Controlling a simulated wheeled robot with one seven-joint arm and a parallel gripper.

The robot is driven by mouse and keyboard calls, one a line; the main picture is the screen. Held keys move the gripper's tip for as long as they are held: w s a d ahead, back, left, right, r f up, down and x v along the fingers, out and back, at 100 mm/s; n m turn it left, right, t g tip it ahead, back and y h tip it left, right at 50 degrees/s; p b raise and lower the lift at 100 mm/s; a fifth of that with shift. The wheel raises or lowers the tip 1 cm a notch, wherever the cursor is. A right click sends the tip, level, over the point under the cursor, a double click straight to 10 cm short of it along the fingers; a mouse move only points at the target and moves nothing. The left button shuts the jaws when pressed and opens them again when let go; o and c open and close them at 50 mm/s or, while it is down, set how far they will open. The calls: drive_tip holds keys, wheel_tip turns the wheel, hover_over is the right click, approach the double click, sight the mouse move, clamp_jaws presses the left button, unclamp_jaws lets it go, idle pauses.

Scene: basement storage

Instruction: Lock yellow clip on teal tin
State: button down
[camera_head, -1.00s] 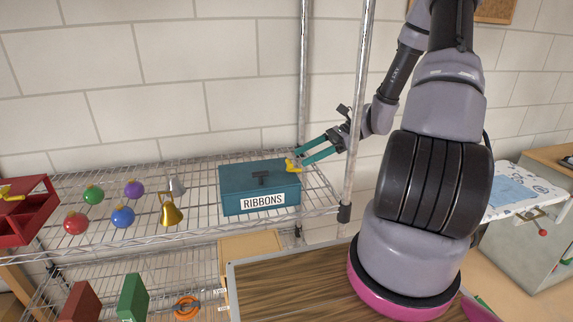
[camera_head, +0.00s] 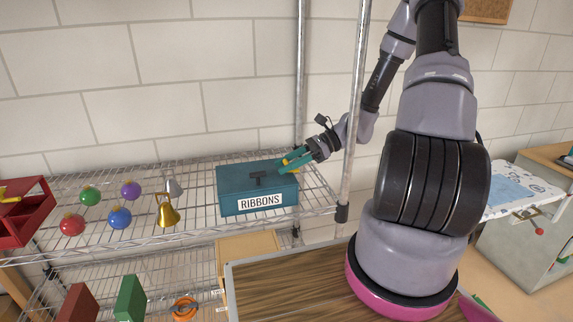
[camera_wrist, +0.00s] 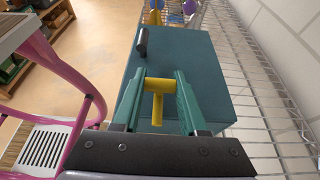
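The teal tin (camera_head: 232,203), with a white RIBBONS label and a dark lid handle (camera_head: 259,179), stands on the wire shelf; its lid also fills the middle of the wrist view (camera_wrist: 190,55). My gripper (camera_head: 288,161) is at the tin's right end, above the lid edge. In the wrist view, the yellow T-shaped clip (camera_wrist: 157,86) lies between the two teal fingers, its crossbar spanning the gap and seeming to touch both. The clip shows only partly in the head view (camera_head: 291,160). Whether its catch is engaged is hidden.
A shelf post (camera_head: 353,120) stands close to my wrist, on its near side. Baubles (camera_head: 120,218), a gold bell (camera_head: 167,211) and a red box (camera_head: 25,220) sit left of the tin. A wooden-topped surface (camera_head: 290,283) lies in front.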

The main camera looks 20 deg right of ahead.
drive_tip(key=shift+a+f+h, duration=0.15)
drive_tip(key=shift+f+h, duration=0.2)
drive_tip(key=shift+h, duration=0.55)
drive_tip(key=shift+c, duration=2.2)
unclamp_jaws()
drive_tip(key=v, duration=1)
drive_tip(key=shift+d+r, duration=0.25)
drive_tip(key=shift+d, duration=0.05)
drive_tip(key=shift+d, duration=0.1)
